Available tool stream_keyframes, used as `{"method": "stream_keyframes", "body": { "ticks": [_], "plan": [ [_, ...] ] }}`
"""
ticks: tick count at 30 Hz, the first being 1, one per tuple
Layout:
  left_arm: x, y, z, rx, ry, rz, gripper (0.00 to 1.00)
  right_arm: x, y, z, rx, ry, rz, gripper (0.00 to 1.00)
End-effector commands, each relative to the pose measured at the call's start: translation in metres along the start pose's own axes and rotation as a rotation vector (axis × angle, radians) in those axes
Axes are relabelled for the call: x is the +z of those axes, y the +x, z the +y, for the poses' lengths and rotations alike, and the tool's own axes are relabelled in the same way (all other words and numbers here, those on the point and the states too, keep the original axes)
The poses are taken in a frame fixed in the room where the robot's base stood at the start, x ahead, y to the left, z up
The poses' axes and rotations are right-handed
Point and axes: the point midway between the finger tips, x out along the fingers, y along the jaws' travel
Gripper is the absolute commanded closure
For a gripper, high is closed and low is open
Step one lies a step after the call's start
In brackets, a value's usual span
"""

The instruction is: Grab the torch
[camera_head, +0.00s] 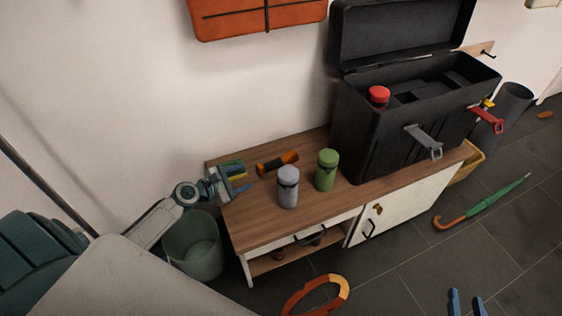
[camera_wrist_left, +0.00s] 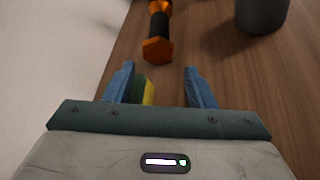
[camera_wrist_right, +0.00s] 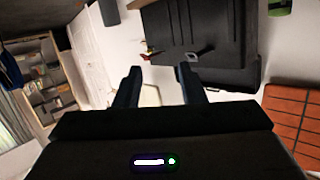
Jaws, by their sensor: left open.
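The torch (camera_head: 277,162) is orange and black and lies on the wooden cabinet top near the wall. In the left wrist view the torch (camera_wrist_left: 157,35) lies ahead of the fingers, its orange end nearest them. My left gripper (camera_head: 240,185) is over the left end of the cabinet, left of the torch and apart from it. In the left wrist view my left gripper (camera_wrist_left: 160,85) is open with nothing between its blue fingertips. My right gripper (camera_head: 467,303) shows at the bottom edge of the head view, far from the torch. In the right wrist view (camera_wrist_right: 165,85) its fingers are apart and empty.
A green-and-yellow sponge-like block (camera_head: 233,168) sits beside my left gripper. A grey canister (camera_head: 288,188) and a green canister (camera_head: 327,170) stand right of the torch. A large open black toolbox (camera_head: 375,135) fills the cabinet's right side. The front-left cabinet top is clear.

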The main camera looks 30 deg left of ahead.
Motion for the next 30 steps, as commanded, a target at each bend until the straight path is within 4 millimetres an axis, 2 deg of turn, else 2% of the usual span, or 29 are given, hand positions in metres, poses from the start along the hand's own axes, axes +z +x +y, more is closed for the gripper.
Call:
{"method": "stream_keyframes", "body": {
  "ticks": [8, 12, 20, 26, 30],
  "plan": [
    [0.006, 0.036, 0.003, 0.003, -0.002, -0.002, 0.5, -0.002, 0.001, 0.0, 0.001, -0.003, 0.017, 0.64],
    [0.006, 0.05, 0.003, 0.001, -0.001, 0.0, 0.5, -0.02, 0.005, 0.001, 0.001, -0.014, 0.104, 0.64],
    [0.006, 0.052, 0.003, 0.0, 0.001, 0.001, 0.5, -0.024, 0.005, 0.001, 0.001, -0.016, 0.118, 0.64],
    [0.006, 0.052, 0.003, 0.0, 0.001, 0.001, 0.88, -0.023, 0.005, 0.001, 0.001, -0.016, 0.117, 0.64],
    [0.006, 0.052, 0.003, 0.001, 0.001, 0.0, 0.88, -0.023, 0.005, 0.001, 0.001, -0.016, 0.117, 0.64]
  ]
}}
